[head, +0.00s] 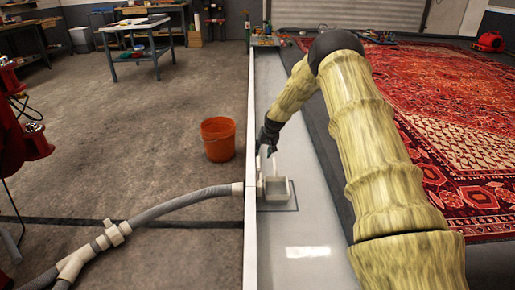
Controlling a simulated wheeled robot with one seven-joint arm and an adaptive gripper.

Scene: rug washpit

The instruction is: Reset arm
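My arm, in a ribbed yellowish cover, reaches forward from the lower right in the head view and bends down to the left. My gripper (268,140) is dark and small in this view, at the end of the arm. It hangs over the pale channel, just above a light grey box-like fitting (277,188). I cannot tell whether it touches the fitting, or whether its fingers are open or shut.
A white wall (250,240) edges the pale channel (310,225). A grey hose (165,208) meets it from the left. An orange bucket (218,139) stands on the concrete floor. A red patterned rug (440,110) lies right. A work table (133,26) stands far left; open floor lies between.

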